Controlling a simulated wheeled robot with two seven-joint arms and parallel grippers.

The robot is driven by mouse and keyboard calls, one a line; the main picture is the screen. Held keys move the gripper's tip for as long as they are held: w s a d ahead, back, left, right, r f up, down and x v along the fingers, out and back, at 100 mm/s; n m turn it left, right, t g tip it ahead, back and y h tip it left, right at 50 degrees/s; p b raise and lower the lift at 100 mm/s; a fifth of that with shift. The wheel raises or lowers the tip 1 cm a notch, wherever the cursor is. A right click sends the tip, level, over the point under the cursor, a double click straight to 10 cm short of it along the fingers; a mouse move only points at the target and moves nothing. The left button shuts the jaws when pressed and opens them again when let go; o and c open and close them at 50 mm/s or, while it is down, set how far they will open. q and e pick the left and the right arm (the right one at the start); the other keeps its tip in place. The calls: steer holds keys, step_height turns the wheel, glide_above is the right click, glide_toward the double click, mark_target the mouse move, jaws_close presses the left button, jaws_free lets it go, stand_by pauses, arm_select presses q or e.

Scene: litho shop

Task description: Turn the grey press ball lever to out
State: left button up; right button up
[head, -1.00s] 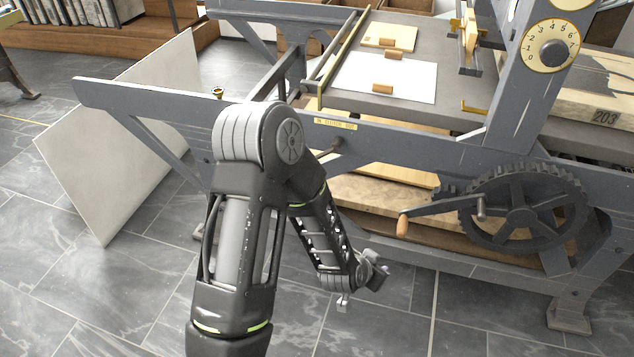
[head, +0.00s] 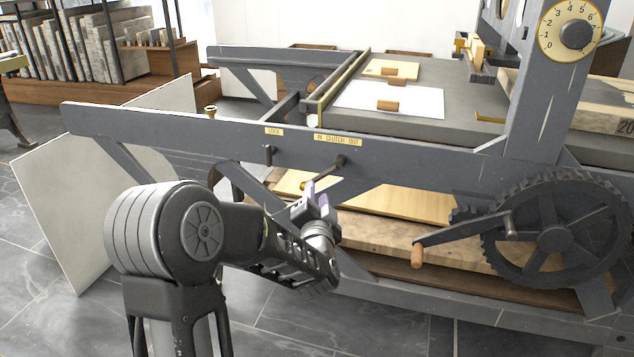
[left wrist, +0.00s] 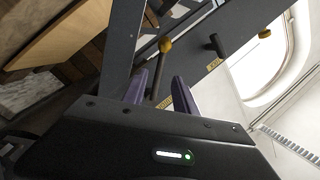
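The press ball lever (head: 325,171) is a dark rod on the grey press rail, just under a yellow label reading "IN CLUTCH OUT" (head: 338,139). It slants down to the left from its pivot. In the left wrist view a dark rod with a brass ball (left wrist: 165,45) stands between and beyond the two purple-grey fingers. My left gripper (head: 318,197) is just below the lever in the head view, fingers pointing up. The fingers (left wrist: 160,90) are apart; whether they touch the rod I cannot tell. My right gripper is out of view.
A second short lever (head: 269,154) sits left under another yellow label. The press rail (head: 180,125) runs across above my left arm. A crank with a wooden handle (head: 417,255) and a gear wheel (head: 555,235) stand at right. A pale board (head: 75,200) leans at left.

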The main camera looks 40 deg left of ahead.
mark_target(317, 180)
arm_select(q)
steer(key=b+x, duration=0.2)
steer(key=x, duration=0.5)
steer(key=shift+w+a, duration=0.25)
steer(key=shift+w, duration=0.05)
steer(key=shift+c, duration=0.4)
jaws_close()
stand_by(0.8)
